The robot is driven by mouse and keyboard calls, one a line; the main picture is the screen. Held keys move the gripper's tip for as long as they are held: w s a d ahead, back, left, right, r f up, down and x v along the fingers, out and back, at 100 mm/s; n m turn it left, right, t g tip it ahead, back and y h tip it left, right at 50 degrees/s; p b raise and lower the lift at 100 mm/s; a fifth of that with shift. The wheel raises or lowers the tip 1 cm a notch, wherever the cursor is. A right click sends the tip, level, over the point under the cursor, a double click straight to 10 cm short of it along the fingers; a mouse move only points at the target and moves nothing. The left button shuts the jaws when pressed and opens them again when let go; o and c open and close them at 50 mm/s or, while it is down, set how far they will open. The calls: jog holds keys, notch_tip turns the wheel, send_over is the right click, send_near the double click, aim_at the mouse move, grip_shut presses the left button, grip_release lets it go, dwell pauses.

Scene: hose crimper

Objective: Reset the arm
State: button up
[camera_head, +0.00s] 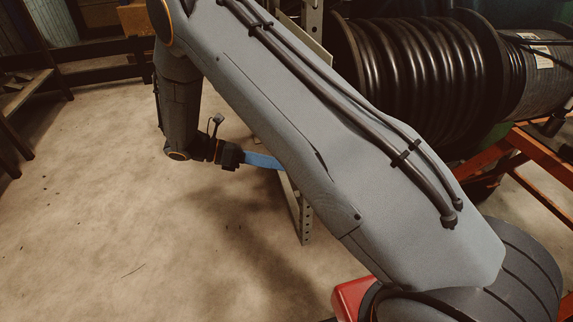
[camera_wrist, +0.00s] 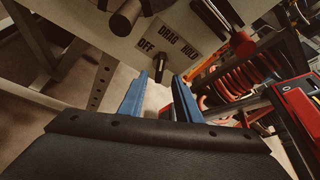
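My gripper (camera_wrist: 160,82) is open in the wrist view, its two blue fingers standing apart with nothing seen held between them.
A large reel of black hose (camera_head: 415,60) stands at the back right, near an orange-red frame (camera_head: 535,165). A perforated metal leg (camera_head: 303,215) stands close to my gripper. Red hose coils (camera_wrist: 240,80) hang at right in the wrist view. Open floor (camera_head: 90,210) lies at left.

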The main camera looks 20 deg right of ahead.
jog(key=shift+v, duration=1.1)
jog(key=shift+r, duration=0.1)
jog(key=s+a+r+m+t+y, duration=0.1)
jog(key=s+a+r+m+y, duration=0.1)
jog(key=s+r+m+y, duration=0.55)
jog(key=s+a+r+m+t+y, duration=0.1)
jog(key=s+a+r+m+y, duration=0.2)
jog(key=s, duration=0.7)
jog(key=s+a+r+m+t+y, duration=0.15)
jog(key=s+r+m+y, duration=0.25)
jog(key=s+m, duration=0.4)
jog(key=d+r+m+p, duration=0.1)
jog(key=d+r+p, duration=0.6)
jog(key=p, duration=0.5)
jog(key=s+d+r+m+p, duration=0.1)
jog(key=d+r+m+p, duration=0.1)
jog(key=d+r+p, duration=0.6)
notch_tip(320, 180, up, 4)
jog(key=p, duration=0.4)
jog(key=shift+s+h, duration=0.2)
jog(key=shift+h, duration=0.15)
jog(key=shift+d+r+m+g, duration=0.1)
jog(key=shift+m+g, duration=0.15)
jog(key=shift+m, duration=0.1)
